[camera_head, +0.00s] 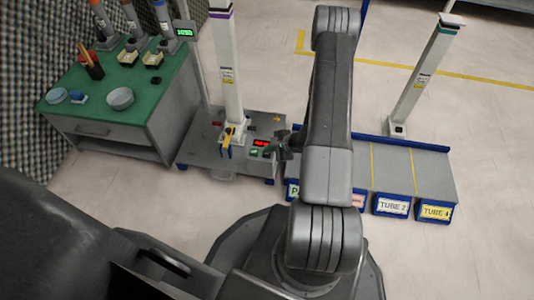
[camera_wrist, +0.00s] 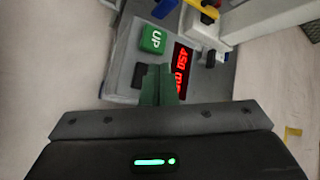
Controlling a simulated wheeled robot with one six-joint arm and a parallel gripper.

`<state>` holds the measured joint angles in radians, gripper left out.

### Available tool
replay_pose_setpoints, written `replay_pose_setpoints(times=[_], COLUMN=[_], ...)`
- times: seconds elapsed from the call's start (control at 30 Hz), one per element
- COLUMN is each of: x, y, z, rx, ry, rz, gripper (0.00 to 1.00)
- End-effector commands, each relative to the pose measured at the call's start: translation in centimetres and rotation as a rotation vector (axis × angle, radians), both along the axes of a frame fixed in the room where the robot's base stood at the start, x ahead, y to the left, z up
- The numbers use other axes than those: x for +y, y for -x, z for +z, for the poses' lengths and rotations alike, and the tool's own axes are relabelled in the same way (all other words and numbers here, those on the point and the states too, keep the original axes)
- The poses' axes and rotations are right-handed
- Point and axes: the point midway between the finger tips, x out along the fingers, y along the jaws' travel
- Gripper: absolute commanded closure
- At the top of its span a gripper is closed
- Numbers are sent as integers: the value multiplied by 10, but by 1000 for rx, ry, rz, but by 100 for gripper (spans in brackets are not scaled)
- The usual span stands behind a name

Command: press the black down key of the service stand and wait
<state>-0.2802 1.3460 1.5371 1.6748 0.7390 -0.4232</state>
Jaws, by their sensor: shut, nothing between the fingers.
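The service stand (camera_head: 205,150) is a grey plinth with a white upright column. Its control panel carries a red lit display (camera_head: 261,143), which also shows in the wrist view (camera_wrist: 181,66) and seems to read 450. The green UP key (camera_wrist: 153,39) sits beside the display. The black down key (camera_wrist: 139,75) shows as a dark block next to the green key, partly hidden by my fingers. My gripper (camera_wrist: 158,84) is shut and empty, with its tips right by the black key. I cannot tell whether they touch it. In the head view my gripper (camera_head: 283,146) is at the panel's right edge.
A green-topped bench (camera_head: 90,105) with several tools stands at left. A low grey platform (camera_head: 430,172) with labelled blue bins (camera_head: 434,212) and another white column (camera_head: 422,75) is at right. A yellow clamp-like part (camera_head: 230,133) sits at the stand column's foot.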

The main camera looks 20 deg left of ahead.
Motion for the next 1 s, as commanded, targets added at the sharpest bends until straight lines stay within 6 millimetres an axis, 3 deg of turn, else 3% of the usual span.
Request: replay_pose_setpoints(times=[1.0], x=[0], y=[0], z=[-8], rx=[-1], ry=[0], rz=[1], gripper=[100])
